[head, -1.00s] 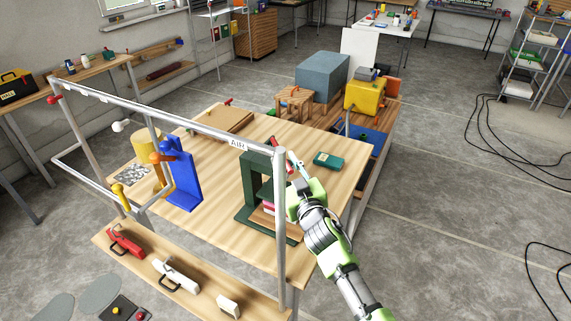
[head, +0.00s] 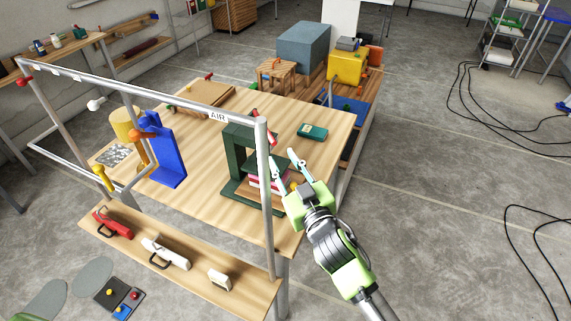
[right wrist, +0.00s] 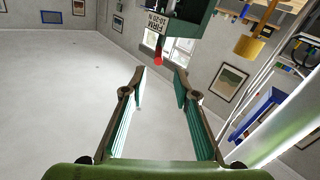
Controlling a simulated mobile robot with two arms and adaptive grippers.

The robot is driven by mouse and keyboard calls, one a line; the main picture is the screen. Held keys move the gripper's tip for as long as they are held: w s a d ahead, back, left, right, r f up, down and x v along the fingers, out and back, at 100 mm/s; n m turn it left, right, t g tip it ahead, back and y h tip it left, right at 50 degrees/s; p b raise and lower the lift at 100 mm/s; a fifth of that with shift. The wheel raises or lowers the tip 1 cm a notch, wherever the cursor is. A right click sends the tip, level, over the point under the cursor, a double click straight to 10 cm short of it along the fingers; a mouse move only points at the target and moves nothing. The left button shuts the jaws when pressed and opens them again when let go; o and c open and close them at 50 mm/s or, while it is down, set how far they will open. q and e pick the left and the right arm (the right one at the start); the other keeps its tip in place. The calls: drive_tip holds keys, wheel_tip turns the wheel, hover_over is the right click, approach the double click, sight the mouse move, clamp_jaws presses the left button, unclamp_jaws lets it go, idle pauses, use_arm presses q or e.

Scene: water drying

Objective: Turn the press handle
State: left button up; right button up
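The dark green press (head: 238,160) stands on the wooden table, partly behind the grey rail post. A red part (head: 273,138) shows beside the post near the press top; I cannot tell surely if it is the handle. In the right wrist view the press body (right wrist: 186,16) with a white label is at the top. A red knob (right wrist: 158,57) hangs just below it, beyond and between my fingertips. My right gripper (head: 283,159) is open and empty at the right side of the press; it also shows in the right wrist view (right wrist: 160,72). My left gripper is not in view.
A grey tube frame (head: 150,97) runs along the table's front and past the press. A blue stand (head: 168,165) is left of the press, a teal box (head: 313,132) behind right. A front shelf (head: 195,262) holds clamps.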

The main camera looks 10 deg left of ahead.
drive_tip(key=shift+s+d, duration=0.15)
drive_tip(key=shift+s, duration=0.2)
